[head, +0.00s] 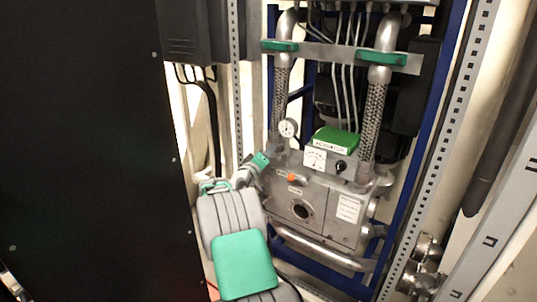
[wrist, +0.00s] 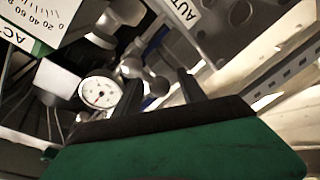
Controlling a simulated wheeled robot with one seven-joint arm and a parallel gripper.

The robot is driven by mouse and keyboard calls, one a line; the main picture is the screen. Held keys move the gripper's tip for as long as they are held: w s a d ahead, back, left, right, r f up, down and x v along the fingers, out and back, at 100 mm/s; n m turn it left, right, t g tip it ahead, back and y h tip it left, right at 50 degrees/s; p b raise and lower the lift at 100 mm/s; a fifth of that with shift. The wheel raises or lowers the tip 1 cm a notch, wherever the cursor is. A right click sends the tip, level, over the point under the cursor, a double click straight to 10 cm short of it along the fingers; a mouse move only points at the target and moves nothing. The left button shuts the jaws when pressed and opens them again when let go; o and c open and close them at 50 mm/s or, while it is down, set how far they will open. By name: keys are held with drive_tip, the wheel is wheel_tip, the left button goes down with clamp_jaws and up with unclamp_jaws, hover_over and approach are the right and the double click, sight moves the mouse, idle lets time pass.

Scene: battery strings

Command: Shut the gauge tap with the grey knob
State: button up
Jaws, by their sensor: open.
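A round white pressure gauge (head: 287,128) stands at the left of the grey pump unit, by the left pipe. It also shows in the wrist view (wrist: 100,92), left of my fingers. In the head view the knob cannot be made out behind my gripper. My gripper (head: 270,154) is open, just below and left of the gauge; its fingers also show in the wrist view (wrist: 160,82).
An orange knob (head: 292,178) sits on the pump front (head: 310,205). A black knob (head: 340,167) is beside a small white meter (head: 314,158). A green-topped actuator (head: 336,140) stands behind. A black panel (head: 90,150) fills the left.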

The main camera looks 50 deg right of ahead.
drive_tip(key=v, duration=0.7)
drive_tip(key=shift+s+a, duration=0.2)
drive_tip(key=shift+a, duration=0.15)
